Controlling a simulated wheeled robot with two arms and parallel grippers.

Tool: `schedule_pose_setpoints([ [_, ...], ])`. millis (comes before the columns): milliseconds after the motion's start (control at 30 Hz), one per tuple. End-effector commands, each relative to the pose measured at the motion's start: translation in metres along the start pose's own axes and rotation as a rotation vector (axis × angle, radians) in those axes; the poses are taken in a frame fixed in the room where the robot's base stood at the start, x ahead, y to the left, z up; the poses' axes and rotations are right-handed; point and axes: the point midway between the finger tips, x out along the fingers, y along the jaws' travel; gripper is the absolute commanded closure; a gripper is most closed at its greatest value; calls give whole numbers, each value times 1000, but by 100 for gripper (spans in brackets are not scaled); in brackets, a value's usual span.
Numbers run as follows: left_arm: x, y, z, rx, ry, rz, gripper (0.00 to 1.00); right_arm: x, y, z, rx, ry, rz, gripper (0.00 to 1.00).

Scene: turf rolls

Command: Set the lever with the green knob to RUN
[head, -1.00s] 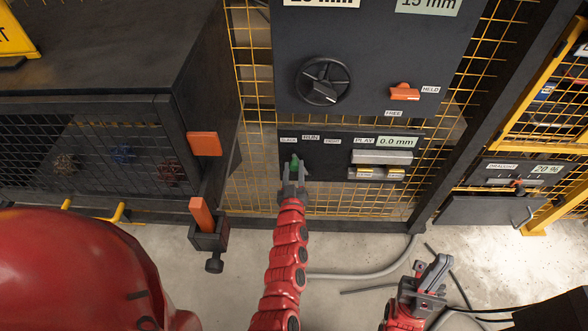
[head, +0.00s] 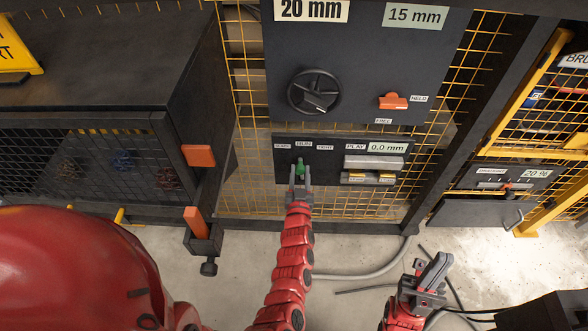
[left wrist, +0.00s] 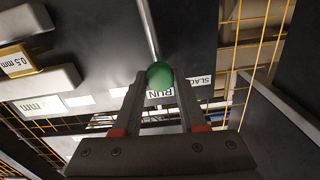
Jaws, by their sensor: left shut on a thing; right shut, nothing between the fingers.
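The lever's green knob (head: 300,167) shows on the dark lower panel, below the RUN label (head: 304,145). The SLACK label (head: 282,146) is to its left and another small label (head: 325,148) to its right. My left gripper (head: 300,184) is shut on the knob from below. In the left wrist view the green knob (left wrist: 159,75) sits between the fingertips, with the grey lever rod (left wrist: 148,30) running up from it, and the RUN label (left wrist: 160,94) is partly hidden behind it. My right gripper (head: 432,277) is shut and empty, low at right, away from the panel.
Above are a black handwheel (head: 314,92) and an orange catch (head: 393,101). The PLAY readout (head: 387,148) shows 0.0 mm, with metal blocks (head: 373,163) below it. Concrete floor (head: 350,250) lies below.

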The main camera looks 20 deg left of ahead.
Motion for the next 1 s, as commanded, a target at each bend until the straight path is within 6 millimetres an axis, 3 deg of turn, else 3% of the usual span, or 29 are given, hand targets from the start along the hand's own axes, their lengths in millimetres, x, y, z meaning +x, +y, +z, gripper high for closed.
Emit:
schedule_pose_setpoints([
  [167,0,11,-1,100,0,-1,100,2,0,0,0,0,0,100],
  [433,0,11,-1,107,1,-1,100,2,0,0,0,0,0,100],
  [467,0,11,-1,107,1,-1,58,2,0,0,0,0,0,100],
  [600,0,11,-1,106,1,-1,32,2,0,0,0,0,0,100],
  [633,0,11,-1,106,1,-1,29,2,0,0,0,0,0,100],
  [1000,-5,12,-1,105,1,-1,29,2,0,0,0,0,0,100],
])
